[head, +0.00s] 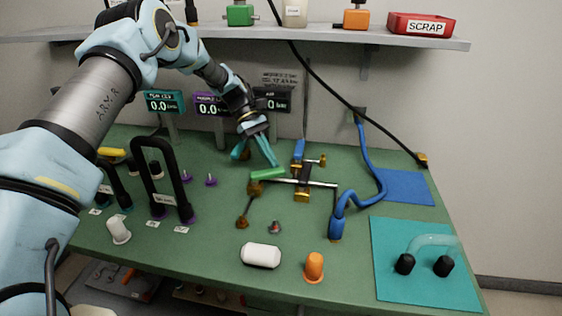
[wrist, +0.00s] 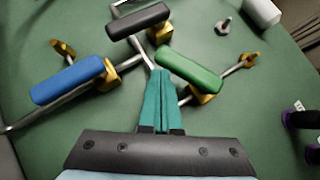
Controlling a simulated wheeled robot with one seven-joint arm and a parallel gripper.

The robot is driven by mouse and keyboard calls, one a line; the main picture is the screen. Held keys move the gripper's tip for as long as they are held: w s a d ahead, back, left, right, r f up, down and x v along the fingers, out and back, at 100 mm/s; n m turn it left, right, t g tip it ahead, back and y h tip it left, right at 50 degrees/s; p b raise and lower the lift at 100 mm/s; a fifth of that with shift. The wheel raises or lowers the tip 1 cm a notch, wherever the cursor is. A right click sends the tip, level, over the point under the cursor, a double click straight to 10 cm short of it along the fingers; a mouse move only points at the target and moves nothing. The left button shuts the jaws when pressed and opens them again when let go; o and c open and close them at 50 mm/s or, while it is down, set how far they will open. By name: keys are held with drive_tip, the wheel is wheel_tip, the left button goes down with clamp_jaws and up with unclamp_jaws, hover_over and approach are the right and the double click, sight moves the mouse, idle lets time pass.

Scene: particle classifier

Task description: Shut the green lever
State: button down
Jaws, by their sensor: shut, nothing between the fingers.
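The green lever (head: 268,174) is a handle on a brass valve on the green bench. In the wrist view the green lever (wrist: 190,70) lies across the line of its own metal pipe, with the brass valve (wrist: 205,95) under its right part. My gripper (head: 272,160) points down just behind the lever. In the wrist view my gripper's teal fingers (wrist: 160,78) are together and empty, with their tips close beside the lever's left end. I cannot tell whether they touch it.
A blue hose (head: 378,170) curves on the right. A black arch handle (head: 160,170) rises at left.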

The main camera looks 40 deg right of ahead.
sight(280, 169)
drive_tip(key=shift+s+d+f+m+y+b, duration=0.15)
drive_tip(key=shift+s+m+y, duration=0.1)
drive_tip(key=shift+m+y, duration=0.25)
drive_tip(key=shift+s+d+m+y+b, duration=0.1)
drive_tip(key=shift+s+m+y+b, duration=0.1)
drive_tip(key=shift+m+y, duration=0.3)
drive_tip(key=shift+s+m+y, duration=0.4)
drive_tip(key=shift+s+m, duration=0.05)
drive_tip(key=shift+m, duration=0.35)
drive_tip(key=shift+s+a, duration=0.2)
drive_tip(key=shift+s, duration=0.75)
drive_tip(key=b+v, duration=0.2)
drive_tip(key=v, duration=0.9)
drive_tip(key=shift+s, duration=0.1)
